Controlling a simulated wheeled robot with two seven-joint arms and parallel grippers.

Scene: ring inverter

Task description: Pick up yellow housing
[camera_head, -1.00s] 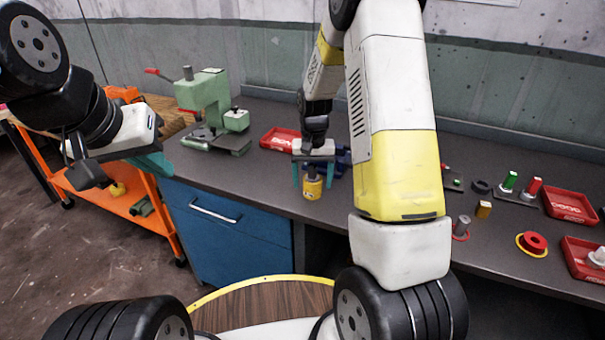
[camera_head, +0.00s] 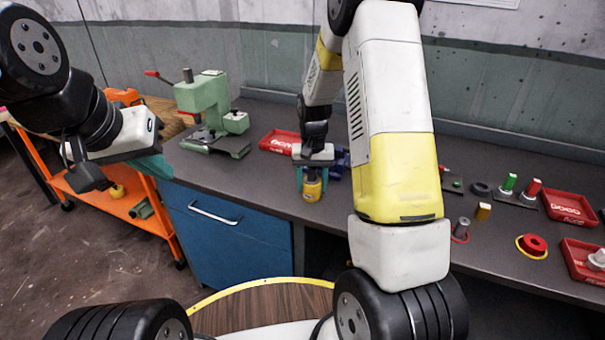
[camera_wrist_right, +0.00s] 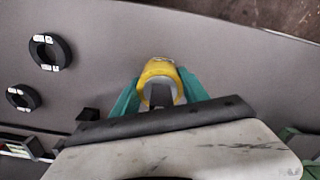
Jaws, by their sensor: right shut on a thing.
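The yellow housing (camera_head: 312,188) is a small upright cylinder near the front edge of the dark workbench. My right gripper (camera_head: 313,172) points down over it and is shut on it. In the right wrist view the yellow housing (camera_wrist_right: 160,75) shows as a ring with a hollow middle, between the teal fingers of my right gripper (camera_wrist_right: 160,97). Whether its base touches the bench cannot be told. My left gripper (camera_head: 125,172) hangs at the left, away from the housing; its jaws are seen too poorly to judge.
A green press (camera_head: 210,105) and a red tray (camera_head: 280,141) stand on the bench to the left. Two dark rings (camera_wrist_right: 50,51) show in the wrist view. An orange cart (camera_head: 130,210) stands left.

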